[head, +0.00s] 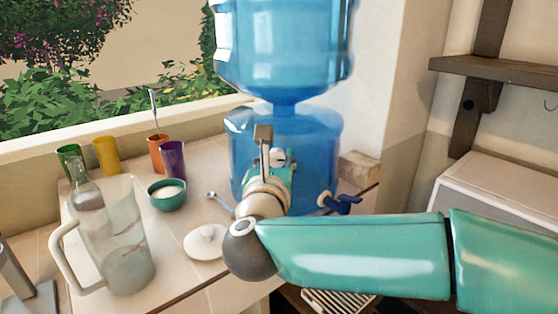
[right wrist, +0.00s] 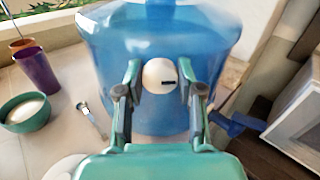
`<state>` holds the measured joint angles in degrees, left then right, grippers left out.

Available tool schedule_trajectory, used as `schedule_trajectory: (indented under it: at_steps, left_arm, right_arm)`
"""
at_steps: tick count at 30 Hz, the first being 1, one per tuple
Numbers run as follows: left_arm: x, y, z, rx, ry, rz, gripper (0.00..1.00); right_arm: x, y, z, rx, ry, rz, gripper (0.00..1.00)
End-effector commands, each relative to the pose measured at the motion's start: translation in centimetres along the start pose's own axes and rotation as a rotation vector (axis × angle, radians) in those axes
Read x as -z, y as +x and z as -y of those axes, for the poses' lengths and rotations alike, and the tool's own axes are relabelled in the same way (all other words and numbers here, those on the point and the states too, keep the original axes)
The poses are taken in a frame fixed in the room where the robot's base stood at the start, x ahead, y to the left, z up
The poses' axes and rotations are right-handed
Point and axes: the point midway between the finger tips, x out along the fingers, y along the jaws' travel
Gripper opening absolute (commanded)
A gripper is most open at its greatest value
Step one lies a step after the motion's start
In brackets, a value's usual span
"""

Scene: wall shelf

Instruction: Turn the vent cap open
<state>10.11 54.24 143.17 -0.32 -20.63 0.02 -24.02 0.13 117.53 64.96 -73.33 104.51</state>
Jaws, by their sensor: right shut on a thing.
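The vent cap (right wrist: 157,75) is a small round white knob with a dark slot mark on its right half. It sits on the front of the blue water container (head: 235,165), below the big upper bottle (head: 285,50). My right gripper (right wrist: 161,78) is shut on the cap, with one finger at its left side and one at its right. In the head view my right gripper (head: 275,152) reaches the container's front, and the cap (head: 279,156) shows partly beside a finger. My left gripper is not in view.
A blue tap (head: 343,203) sticks out low at the right. A white lid (head: 206,242), a spoon (head: 220,203), a teal bowl (head: 167,201), several coloured cups and a clear pitcher (head: 122,240) stand left on the counter. A white box (head: 500,195) is at the right.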

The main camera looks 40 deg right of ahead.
Motion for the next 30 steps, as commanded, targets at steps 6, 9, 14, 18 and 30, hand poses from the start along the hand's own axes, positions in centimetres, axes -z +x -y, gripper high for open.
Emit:
schedule_trajectory:
  at_steps: [6,9,14,18,30]
  left_arm:
    - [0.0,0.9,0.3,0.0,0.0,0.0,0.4]
    - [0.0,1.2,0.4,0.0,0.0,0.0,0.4]
    - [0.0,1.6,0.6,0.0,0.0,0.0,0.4]
    - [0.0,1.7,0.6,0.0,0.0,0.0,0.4]
    - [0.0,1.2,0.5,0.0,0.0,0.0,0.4]
  right_arm:
    - [0.4,-0.1,-0.3,-0.007,-0.143,-0.005,0.02]
    - [0.5,-0.1,-0.4,-0.008,-0.231,-0.005,0.02]
    - [0.5,-0.2,-0.5,-0.01,-0.383,-0.004,0.02]
    - [0.5,-0.2,-0.6,-0.013,-0.518,-0.004,0.02]
    - [0.6,-0.2,-0.8,-0.018,-0.901,-0.003,0.02]
